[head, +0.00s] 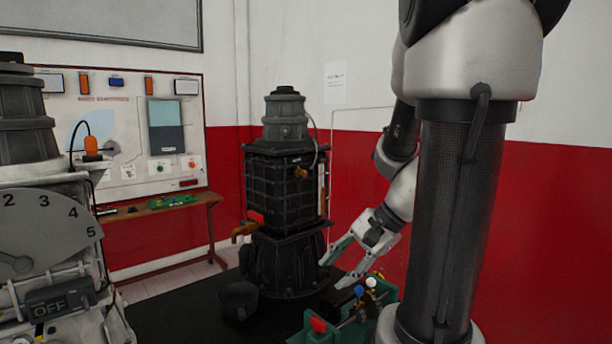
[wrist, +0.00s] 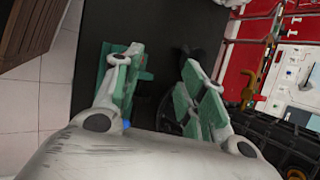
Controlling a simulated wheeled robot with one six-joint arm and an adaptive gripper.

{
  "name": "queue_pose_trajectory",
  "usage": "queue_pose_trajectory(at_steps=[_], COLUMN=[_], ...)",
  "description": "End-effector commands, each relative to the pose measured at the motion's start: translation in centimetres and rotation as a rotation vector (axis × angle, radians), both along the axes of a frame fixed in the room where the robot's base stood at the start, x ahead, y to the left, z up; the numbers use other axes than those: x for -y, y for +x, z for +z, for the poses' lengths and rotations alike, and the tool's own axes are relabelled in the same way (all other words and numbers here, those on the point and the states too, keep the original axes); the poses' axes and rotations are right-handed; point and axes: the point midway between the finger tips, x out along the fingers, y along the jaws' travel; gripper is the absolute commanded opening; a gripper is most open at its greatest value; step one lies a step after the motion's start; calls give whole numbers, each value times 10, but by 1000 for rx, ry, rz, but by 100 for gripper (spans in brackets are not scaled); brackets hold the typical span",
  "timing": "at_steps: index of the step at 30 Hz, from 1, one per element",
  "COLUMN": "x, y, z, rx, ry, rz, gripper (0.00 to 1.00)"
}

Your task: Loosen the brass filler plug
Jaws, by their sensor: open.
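A brass fitting (head: 301,173), which looks like the filler plug, sticks out from the upper front of the black engine (head: 285,205) in the head view. In the wrist view a small brass spot (wrist: 295,174) at the lower right edge may be the same plug. My gripper (head: 334,273) is to the right of the engine's base, well below the plug and apart from it. Its green-padded fingers (wrist: 160,85) are spread and hold nothing. A separate brass tap (head: 243,230) with a red handle sits lower on the engine's left side.
A green stand (head: 352,330) with coloured knobs is just below my gripper. A black bowl (head: 238,299) is in front of the engine on the dark surface. A grey machine (head: 45,260) stands at the left, and a wooden bench (head: 165,208) stands behind under a panel.

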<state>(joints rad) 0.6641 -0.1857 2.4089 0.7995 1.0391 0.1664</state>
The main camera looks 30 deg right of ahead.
Motion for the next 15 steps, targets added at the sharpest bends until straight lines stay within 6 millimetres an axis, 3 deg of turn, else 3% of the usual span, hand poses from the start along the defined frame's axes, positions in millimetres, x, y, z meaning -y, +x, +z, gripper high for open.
queue_pose_trajectory(at_steps=[5,9,12,15], x=[22,54,70,84], y=[81,143,175,192], z=[24,63,98,130], rx=[76,169,235,287], ry=[432,763,966,1125], rz=[-481,-770,-888,-960], gripper=[41,41,41,41])
